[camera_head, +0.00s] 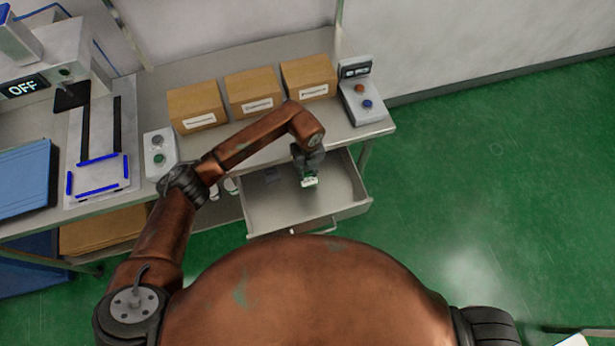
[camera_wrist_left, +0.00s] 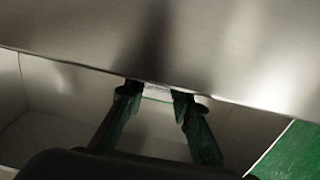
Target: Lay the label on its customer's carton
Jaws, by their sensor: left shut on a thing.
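My left gripper (camera_head: 309,182) is over the open drawer below the bench's front edge. In the left wrist view its green fingers (camera_wrist_left: 156,98) are shut on a small white label (camera_wrist_left: 157,89) with dark print too small to read. Three brown cartons stand in a row on the bench: a left one (camera_head: 192,97), a middle one (camera_head: 250,84) and a right one (camera_head: 308,68). Each has a white name strip on its front, too small to read. My left forearm passes in front of the left and middle cartons. My right gripper is not in view.
The pulled-out drawer (camera_head: 340,208) holds a small grey item (camera_head: 274,176). A button box (camera_head: 160,153) stands left of the cartons, a control box (camera_head: 362,97) right of them. A machine reading OFF (camera_head: 24,86) and blue sheets (camera_head: 25,178) are at far left.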

